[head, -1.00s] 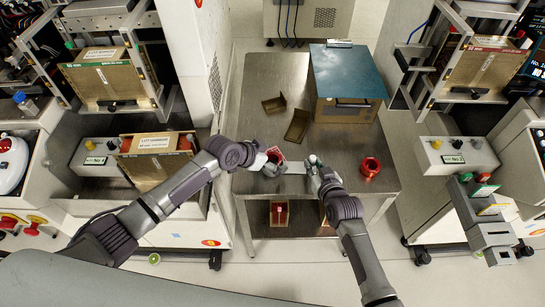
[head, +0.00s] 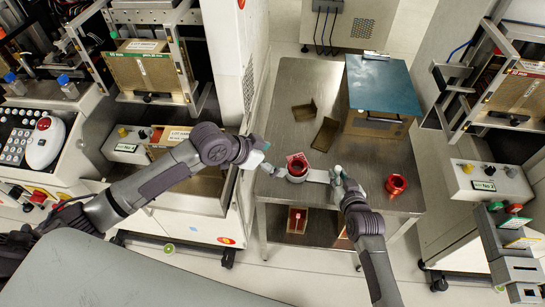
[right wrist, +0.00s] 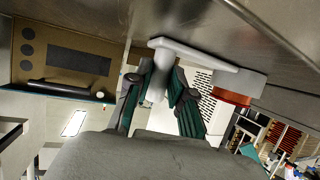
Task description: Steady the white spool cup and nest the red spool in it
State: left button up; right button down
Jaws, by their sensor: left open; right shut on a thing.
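The white spool cup (head: 297,179) stands near the front edge of the steel table, with its flat white handle (head: 318,176) reaching right. The red spool (head: 296,163) sits in the cup, its upper part showing above the white rim. In the right wrist view, the white cup (right wrist: 238,83) has a red band of the spool (right wrist: 232,99) at its mouth. My right gripper (head: 337,175) is shut on the handle; the fingers close on it in the right wrist view (right wrist: 158,85). My left gripper (head: 272,170) is open and empty, just left of the cup.
Two brown open trays (head: 305,111) (head: 325,134) and a box with a teal lid (head: 382,88) are further back. The table between them and the cup is clear.

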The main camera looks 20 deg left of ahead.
jog(key=c, duration=1)
grip_release()
jog(key=shift+o, duration=0.2)
